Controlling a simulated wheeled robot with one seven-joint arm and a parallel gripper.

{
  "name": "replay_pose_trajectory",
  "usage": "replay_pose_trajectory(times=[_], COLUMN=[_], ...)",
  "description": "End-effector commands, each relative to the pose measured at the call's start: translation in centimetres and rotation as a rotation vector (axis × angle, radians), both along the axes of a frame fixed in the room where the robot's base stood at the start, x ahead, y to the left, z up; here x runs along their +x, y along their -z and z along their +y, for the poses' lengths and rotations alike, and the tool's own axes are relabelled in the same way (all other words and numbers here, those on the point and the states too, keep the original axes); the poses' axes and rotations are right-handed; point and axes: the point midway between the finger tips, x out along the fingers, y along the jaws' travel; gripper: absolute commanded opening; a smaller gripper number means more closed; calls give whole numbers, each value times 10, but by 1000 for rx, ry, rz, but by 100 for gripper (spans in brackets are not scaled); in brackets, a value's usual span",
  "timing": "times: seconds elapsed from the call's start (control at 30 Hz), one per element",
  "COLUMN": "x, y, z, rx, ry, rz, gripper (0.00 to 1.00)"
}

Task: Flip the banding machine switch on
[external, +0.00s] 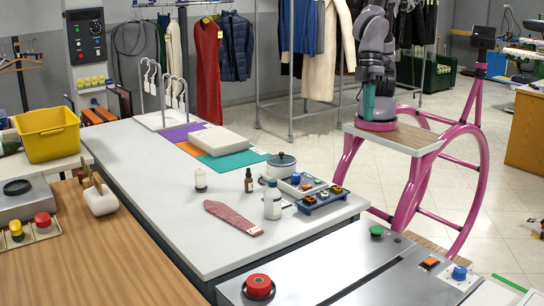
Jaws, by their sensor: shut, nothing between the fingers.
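The grey banding machine (345,268) fills the lower right of the external view, with a long dark slot across its top. A small orange rocker switch (430,262) sits on a dark plate near its right end; I cannot tell its position. A blue knob (459,273) stands to its right, a green button (376,231) at the far edge and a large red button (259,285) at the near left. My gripper (366,76) is shut and empty at my folded arm, well behind and above the machine. Its fingers are small and hard to make out.
A white table (150,175) holds a red cloth (232,217), bottles, a pot (281,165) and small switch boxes (322,197) beside the machine. A yellow bin (48,134) stands at left. Garment racks stand behind. Tiled floor lies open at right.

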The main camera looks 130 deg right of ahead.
Motion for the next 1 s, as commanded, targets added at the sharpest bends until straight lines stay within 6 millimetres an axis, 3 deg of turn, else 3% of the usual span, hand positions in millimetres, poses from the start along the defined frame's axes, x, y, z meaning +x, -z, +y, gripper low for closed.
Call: replay_pose_trajectory(times=[0.03, 0.3, 0.5, 0.7, 1.0], x=[0, -16, -45, -69, -76], y=[18, 110, 178, 220, 231], z=[23, 132, 196, 230, 239], rx=[-21, -124, -197, -239, -248], ry=[-19, -87, -141, -175, -183], rz=[12, 31, 18, 1, -6], gripper=[0, 0, 0, 0, 0])
